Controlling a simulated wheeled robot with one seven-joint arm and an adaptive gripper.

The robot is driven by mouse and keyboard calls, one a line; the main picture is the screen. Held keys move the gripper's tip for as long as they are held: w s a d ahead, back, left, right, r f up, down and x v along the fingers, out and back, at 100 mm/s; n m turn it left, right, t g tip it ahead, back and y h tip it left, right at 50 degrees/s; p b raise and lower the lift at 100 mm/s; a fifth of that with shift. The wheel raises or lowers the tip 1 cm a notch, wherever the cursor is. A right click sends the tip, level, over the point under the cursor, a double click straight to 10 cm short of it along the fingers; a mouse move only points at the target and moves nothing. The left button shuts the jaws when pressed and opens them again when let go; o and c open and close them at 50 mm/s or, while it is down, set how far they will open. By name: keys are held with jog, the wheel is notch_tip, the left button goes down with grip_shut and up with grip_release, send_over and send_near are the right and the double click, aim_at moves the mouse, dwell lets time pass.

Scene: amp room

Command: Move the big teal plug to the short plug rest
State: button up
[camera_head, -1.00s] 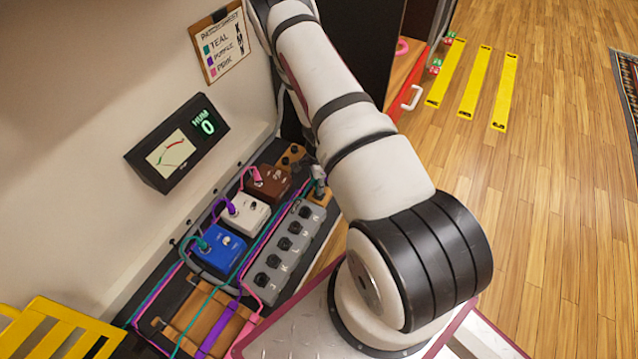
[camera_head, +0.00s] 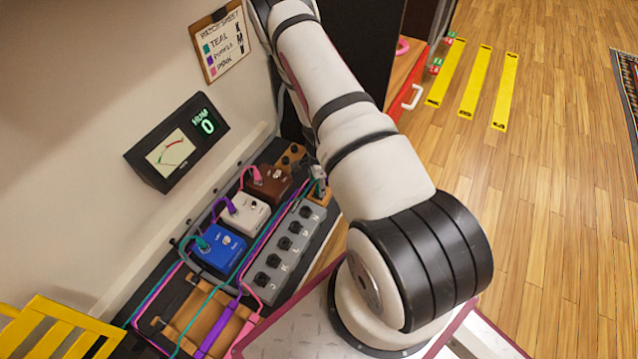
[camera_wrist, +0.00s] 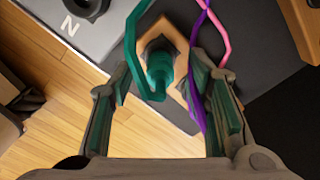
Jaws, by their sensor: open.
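The big teal plug (camera_wrist: 159,74) stands in a small wooden holder (camera_wrist: 176,37) in the wrist view, with its teal cable looping up on the left. My gripper (camera_wrist: 157,80) is open, with one teal-padded finger on each side of the plug. I see a gap on both sides and no clear contact. In the head view my gripper (camera_head: 319,174) is small beside the far end of the grey jack box, and the plug cannot be made out there. I cannot tell whether this holder is the short plug rest.
Purple (camera_wrist: 202,30) and pink (camera_wrist: 222,30) cables run close by the right finger. The grey lettered jack box (camera_head: 290,243) lies beside blue (camera_head: 218,250), white (camera_head: 244,213) and brown (camera_head: 268,184) pedals. A wooden frame (camera_head: 205,318) lies at the near end. The meter (camera_head: 205,128) reads 0.

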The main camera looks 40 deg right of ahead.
notch_tip(320, 180, up, 12)
dwell(0.5)
dwell(0.6)
